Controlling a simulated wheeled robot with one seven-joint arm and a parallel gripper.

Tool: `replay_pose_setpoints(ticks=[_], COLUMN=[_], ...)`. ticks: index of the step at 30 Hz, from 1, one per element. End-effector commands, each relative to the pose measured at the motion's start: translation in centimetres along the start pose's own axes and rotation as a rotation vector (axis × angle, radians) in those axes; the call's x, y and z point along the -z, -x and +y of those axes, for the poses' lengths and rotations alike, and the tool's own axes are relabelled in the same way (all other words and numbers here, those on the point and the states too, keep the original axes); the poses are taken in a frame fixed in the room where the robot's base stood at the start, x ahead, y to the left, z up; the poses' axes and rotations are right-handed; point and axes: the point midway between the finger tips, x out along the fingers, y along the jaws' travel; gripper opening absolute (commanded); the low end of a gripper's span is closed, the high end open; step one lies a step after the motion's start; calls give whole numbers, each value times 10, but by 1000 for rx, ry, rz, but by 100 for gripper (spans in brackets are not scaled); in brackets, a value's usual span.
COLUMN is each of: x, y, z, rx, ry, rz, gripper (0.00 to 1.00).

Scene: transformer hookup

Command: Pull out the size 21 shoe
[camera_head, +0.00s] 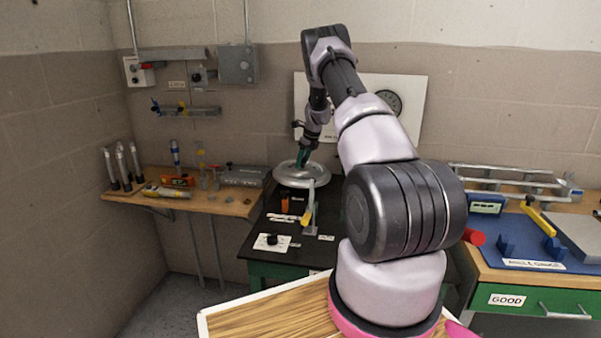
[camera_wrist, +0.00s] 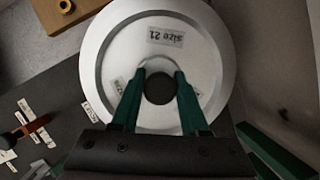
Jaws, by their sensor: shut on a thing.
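The size 21 shoe (camera_wrist: 205,62) is a round silver disc with a raised rim. Its "size 21" label appears upside down in the wrist view. In the head view the shoe (camera_head: 294,178) is at the back of the black-topped bench. My gripper (camera_wrist: 160,76) has green fingers, shut on the shoe at its centre, one on each side of a dark round spot. In the head view my gripper (camera_head: 303,156) reaches down onto the disc from above. The shoe's underside is hidden, and I cannot tell whether it touches the bench.
The black bench (camera_head: 262,218) holds an orange item (camera_head: 284,204), a yellow-handled lever (camera_head: 307,216) and a white plate with a black knob (camera_head: 272,240). A wooden shelf (camera_head: 222,203) with tools stands left. A wall panel (camera_head: 415,95) with a dial is behind my arm.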

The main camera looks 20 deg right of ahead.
Motion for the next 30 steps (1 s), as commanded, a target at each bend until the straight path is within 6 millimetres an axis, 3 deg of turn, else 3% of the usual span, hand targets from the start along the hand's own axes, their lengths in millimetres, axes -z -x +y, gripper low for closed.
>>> replay_pose_setpoints(ticks=[4, 5, 6, 7, 19, 30], x=[-2, -2, -3, -3, -4, -14], y=[2, 2, 2, 2, 3, 29], z=[-1, 0, 0, 0, 1, 1], rx=[3, 2, 2, 2, 0, 1], ry=[2, 2, 2, 2, 2, 4], rz=[-4, -4, -4, -5, -4, -5], gripper=[0, 56, 71, 79, 79, 79])
